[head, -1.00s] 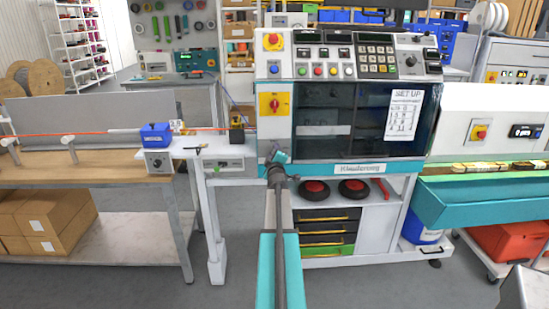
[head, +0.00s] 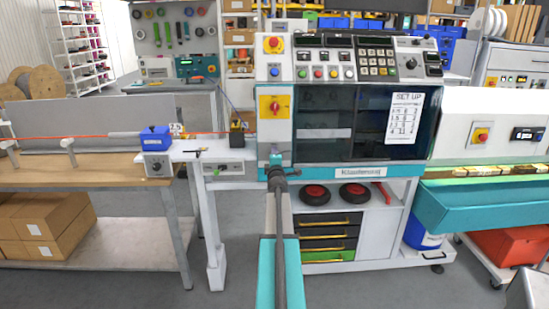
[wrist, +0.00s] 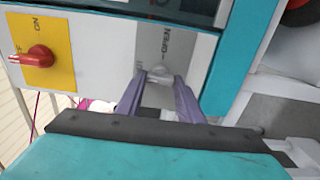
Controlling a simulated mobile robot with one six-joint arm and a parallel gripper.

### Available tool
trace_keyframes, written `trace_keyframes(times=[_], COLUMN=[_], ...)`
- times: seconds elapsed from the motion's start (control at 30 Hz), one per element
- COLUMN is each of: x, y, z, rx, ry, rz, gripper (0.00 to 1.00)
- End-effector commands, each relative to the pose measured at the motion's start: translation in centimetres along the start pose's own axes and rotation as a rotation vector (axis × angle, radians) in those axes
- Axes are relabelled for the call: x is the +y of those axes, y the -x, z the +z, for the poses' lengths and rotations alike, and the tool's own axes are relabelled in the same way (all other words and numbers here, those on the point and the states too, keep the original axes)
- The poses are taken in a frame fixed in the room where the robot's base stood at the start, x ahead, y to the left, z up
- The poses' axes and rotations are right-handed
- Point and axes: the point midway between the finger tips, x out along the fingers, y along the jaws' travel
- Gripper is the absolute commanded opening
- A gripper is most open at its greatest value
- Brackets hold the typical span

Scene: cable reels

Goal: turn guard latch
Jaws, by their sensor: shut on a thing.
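The guard latch (wrist: 159,70) is a small pale knob on a grey plate (wrist: 167,45) marked OPEN, at the lower left of the machine front. My gripper (wrist: 160,80) has its two purple-grey fingers on either side of the knob and is shut on it. The fingers hide part of the knob, so its exact angle is hard to read. In the head view my gripper (head: 276,160) is up against the panel below the yellow-backed red switch (head: 274,107) and covers the latch.
The red switch also shows at the left in the wrist view (wrist: 38,57). The dark guard window (head: 350,120) with a set-up sheet (head: 404,114) is right of the latch. A side table with a blue box (head: 155,138) stands left. Open floor lies in front.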

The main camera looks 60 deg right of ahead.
Motion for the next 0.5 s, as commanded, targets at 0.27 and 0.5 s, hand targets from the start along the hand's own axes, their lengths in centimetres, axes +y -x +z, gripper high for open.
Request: trace_keyframes(times=[0.27, 0.5], x=[0.07, 0.03], y=[-0.02, -0.01], z=[-0.15, -0.05], rx=[0.003, 0.001], ry=[0.003, 0.001], rz=[0.002, 0.001], gripper=[0.47, 0.53])
